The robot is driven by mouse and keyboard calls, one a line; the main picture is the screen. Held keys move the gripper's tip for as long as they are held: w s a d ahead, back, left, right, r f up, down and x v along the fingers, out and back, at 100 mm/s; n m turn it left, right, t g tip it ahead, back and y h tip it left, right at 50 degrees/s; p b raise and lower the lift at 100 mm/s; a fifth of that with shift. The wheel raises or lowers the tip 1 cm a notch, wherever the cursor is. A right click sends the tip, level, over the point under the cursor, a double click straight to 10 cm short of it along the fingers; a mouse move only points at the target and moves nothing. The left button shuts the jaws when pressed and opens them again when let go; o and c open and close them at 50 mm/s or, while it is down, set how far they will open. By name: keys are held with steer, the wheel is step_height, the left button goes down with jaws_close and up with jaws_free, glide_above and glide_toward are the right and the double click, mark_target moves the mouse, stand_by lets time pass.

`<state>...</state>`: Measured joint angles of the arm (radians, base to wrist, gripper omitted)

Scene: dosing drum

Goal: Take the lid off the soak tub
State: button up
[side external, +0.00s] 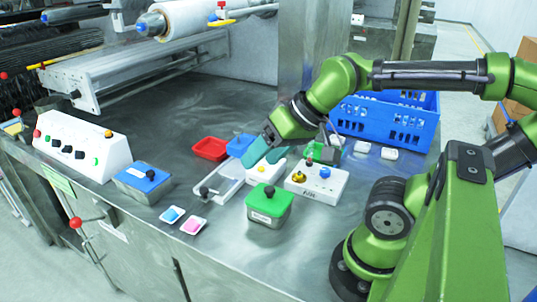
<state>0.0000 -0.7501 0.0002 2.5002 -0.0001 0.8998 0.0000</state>
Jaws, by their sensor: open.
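A metal tub with a green lid (265,202) stands near the middle front of the table. Its lid is on, with a dark knob on top, and a label on its front is too small to read. Another metal tub with a blue top (143,180) stands to the left. I cannot read which one is the soak tub. My gripper (264,154) has teal fingers spread apart, with nothing seen between them. It hangs behind the green-lidded tub, over a small white box with a yellow button, and is apart from both tubs.
A white tray with a dark knob (220,186) lies left of the green-lidded tub. A white button box (318,183) stands to its right. Red (210,148) and blue (238,145) trays sit behind. A blue crate (388,120) stands back right. Two small dishes lie near the front edge.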

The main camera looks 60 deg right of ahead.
stand_by(0.3)
steer(key=n+g+h, duration=0.2)
steer(key=n+g, duration=0.4)
steer(key=n, duration=0.3)
glide_above(269, 188)
steer(key=n+g, duration=0.1)
steer(key=n, duration=0.3)
steer(key=f, duration=1.1)
steer(key=shift+s, duration=0.3)
steer(key=shift+w+f, duration=0.2)
steer(key=shift+f, duration=2.7)
steer(key=c, duration=1.1)
